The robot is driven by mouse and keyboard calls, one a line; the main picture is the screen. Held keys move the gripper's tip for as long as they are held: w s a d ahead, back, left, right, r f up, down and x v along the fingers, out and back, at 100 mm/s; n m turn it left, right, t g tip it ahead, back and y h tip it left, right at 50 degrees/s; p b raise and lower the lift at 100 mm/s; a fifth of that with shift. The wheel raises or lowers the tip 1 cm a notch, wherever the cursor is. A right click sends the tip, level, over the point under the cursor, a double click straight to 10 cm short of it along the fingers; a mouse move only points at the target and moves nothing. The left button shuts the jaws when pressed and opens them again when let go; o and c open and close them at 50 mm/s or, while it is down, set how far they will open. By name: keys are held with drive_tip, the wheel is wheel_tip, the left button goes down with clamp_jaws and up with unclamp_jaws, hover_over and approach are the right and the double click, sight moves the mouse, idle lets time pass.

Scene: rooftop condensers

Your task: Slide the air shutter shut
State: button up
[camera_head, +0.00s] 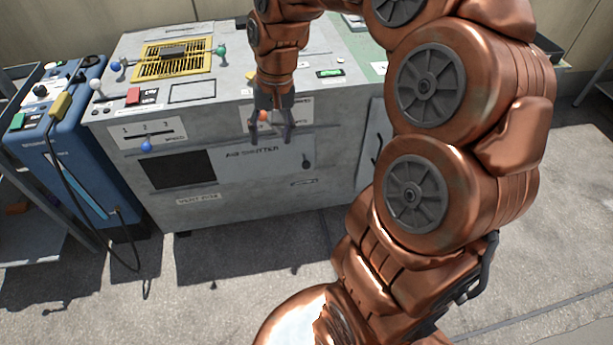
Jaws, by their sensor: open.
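The air shutter (245,166) is a grey sliding panel lettered "AIR SHUTTER" on the front of a grey cabinet (240,215). A dark rectangular opening (182,171) is uncovered at the panel's left. A small dark handle (306,160) stands out near the panel's right end. My gripper (270,138) points down in front of the cabinet's upper front, above and left of that handle. Its fingers are spread, and it is apart from the handle. An orange knob (264,116) shows between the fingers; I cannot tell whether they touch it.
A slider with a blue knob (147,145) is left of my gripper. A yellow grille (172,60), a red button (133,96) and a green level (330,73) are on the cabinet top. A blue machine (75,150) with a hanging cable stands at left. The floor in front is clear.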

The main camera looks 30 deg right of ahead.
drive_tip(key=w+d+f+m+t+b, duration=0.1)
drive_tip(key=w+d+f+m+b, duration=0.1)
drive_tip(key=w+d+f+b, duration=0.4)
drive_tip(key=w+d+f+m+b, duration=0.2)
drive_tip(key=w+d+f+b, duration=0.15)
drive_tip(key=f, duration=0.55)
drive_tip(key=m+b, duration=0.3)
drive_tip(key=b, duration=0.5)
hover_over(307, 162)
drive_tip(key=s, duration=0.1)
wheel_tip(307, 162, down, 10)
drive_tip(key=f, duration=0.2)
drive_tip(key=f+b, duration=0.1)
drive_tip(key=f, duration=0.2)
drive_tip(key=w+f+b, duration=0.1)
drive_tip(key=f, duration=0.1)
drive_tip(key=shift+f, duration=0.3)
clamp_jaws()
